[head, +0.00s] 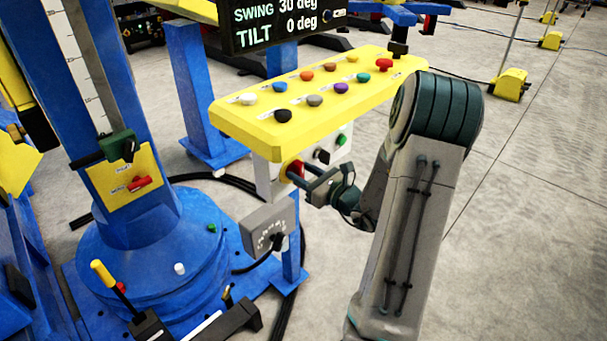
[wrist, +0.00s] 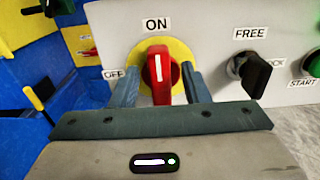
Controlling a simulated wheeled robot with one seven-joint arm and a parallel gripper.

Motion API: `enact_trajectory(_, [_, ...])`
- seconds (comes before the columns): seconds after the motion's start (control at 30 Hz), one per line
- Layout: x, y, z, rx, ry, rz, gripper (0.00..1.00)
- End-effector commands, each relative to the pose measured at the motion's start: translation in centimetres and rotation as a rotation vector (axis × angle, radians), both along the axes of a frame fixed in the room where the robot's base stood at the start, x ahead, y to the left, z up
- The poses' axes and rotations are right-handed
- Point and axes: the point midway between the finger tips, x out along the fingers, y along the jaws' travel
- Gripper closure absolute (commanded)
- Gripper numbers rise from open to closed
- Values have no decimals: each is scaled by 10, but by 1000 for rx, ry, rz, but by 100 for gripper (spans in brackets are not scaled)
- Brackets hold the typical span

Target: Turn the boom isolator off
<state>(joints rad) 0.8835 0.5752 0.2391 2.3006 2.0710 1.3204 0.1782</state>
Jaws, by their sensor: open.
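The isolator is a red rotary handle (wrist: 161,78) on a yellow round plate, set in a pale panel. Its white line stands upright towards the ON label (wrist: 157,24); the OFF label (wrist: 113,74) is to its left. In the head view the red handle (head: 296,168) shows in part under the yellow console. My gripper (head: 309,184) is open in front of it. In the wrist view my gripper's fingers (wrist: 158,84) stand on both sides of the handle, with a gap seeming to show on each side. Whether either finger touches it is hard to tell.
Right of the handle are a black FREE/LOCK knob (wrist: 251,74) and a green START button (wrist: 312,63). The yellow console (head: 250,122) with several coloured buttons overhangs the panel. A grey box (head: 268,226) with a black knob sits below, left of my gripper.

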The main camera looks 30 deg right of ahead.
Motion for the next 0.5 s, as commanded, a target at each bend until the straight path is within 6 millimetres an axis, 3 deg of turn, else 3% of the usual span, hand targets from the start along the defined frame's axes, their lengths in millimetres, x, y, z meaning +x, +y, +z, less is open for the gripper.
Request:
enact_trajectory(0.27, [1, 1, 0, 0, 0, 0, 58])
enact_trajectory(0.4, [1, 1, 0, 1, 0, 0, 97])
enact_trajectory(0.5, [1, 1, 0, 1, 0, 0, 100])
